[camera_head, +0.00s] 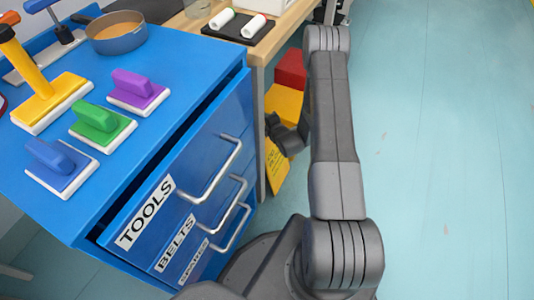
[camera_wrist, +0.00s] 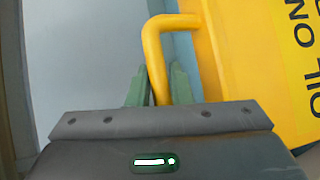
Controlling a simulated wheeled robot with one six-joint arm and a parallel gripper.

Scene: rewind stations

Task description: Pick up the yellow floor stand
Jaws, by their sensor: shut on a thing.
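The yellow floor stand (camera_head: 275,168) shows in the head view as a yellow panel with dark lettering, beside the blue drawer cabinet and partly hidden by my arm and gripper. In the wrist view the yellow panel (camera_wrist: 255,60) fills the right side, with large dark letters and a bent yellow handle (camera_wrist: 156,45) along its left edge. My gripper (camera_wrist: 158,88) has its green fingers on either side of the handle and is shut on it. In the head view my gripper (camera_head: 277,128) is a dark shape at the panel's top. The stand's foot is hidden.
The blue cabinet (camera_head: 215,75) with labelled drawers stands close on the left, several coloured tools on top. A wooden table (camera_head: 268,45) is behind it. Red (camera_head: 291,68) and yellow (camera_head: 284,103) blocks sit beyond my gripper. The floor (camera_head: 440,150) at right is clear.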

